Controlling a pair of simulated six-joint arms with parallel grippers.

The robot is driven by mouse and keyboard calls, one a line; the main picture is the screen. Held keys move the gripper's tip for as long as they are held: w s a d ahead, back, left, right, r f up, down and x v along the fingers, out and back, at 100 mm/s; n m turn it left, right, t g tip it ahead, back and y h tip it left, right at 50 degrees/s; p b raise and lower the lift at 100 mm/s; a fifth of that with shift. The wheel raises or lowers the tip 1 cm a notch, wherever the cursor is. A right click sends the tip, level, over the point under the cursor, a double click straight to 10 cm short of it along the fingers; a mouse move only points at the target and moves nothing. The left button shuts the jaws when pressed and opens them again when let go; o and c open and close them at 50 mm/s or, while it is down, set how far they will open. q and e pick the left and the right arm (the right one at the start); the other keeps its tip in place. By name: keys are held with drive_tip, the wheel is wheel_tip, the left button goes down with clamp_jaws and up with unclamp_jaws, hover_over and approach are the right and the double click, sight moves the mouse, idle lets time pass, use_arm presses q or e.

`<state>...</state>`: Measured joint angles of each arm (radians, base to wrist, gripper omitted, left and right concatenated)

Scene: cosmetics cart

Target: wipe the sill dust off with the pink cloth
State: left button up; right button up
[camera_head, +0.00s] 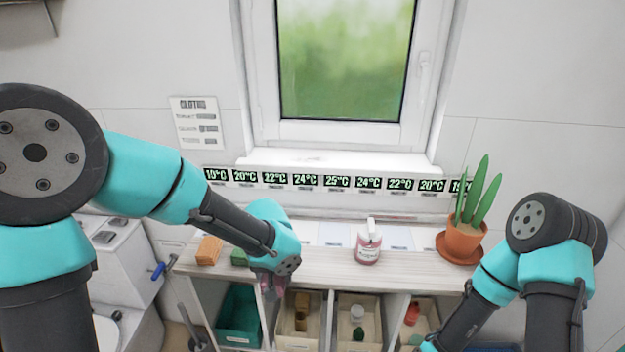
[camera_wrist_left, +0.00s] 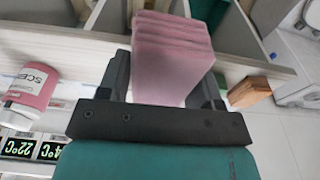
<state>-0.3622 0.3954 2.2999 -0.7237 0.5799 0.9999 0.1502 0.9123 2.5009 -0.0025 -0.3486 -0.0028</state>
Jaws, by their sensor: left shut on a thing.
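My left gripper (camera_head: 275,284) is shut on the pink cloth (camera_wrist_left: 172,55), a folded, layered block that fills the space between the fingers in the left wrist view. In the head view only a little of the pink cloth (camera_head: 280,281) shows below my left wrist, at the front edge of the shelf top. The white window sill (camera_head: 335,160) is behind and above, apart from the cloth. I cannot make out dust on it. My right arm reaches down at the lower right, with its gripper out of view.
A potted plant (camera_head: 465,238) is at the right end. An orange-brown block (camera_head: 208,250) and a green one (camera_head: 239,257) lie left. A temperature strip (camera_head: 335,182) runs below the sill; bins (camera_head: 238,312) sit underneath.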

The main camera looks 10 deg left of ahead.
use_arm(q)
drive_tip(key=w+a+r, duration=0.3)
drive_tip(key=w+r, duration=0.1)
drive_tip(key=r, duration=0.2)
drive_tip(key=w+a+r, duration=0.3)
drive_tip(key=w+r, duration=0.1)
drive_tip(key=r, duration=0.3)
drive_tip(key=shift+w+a, duration=0.15)
drive_tip(key=shift+a, duration=0.1)
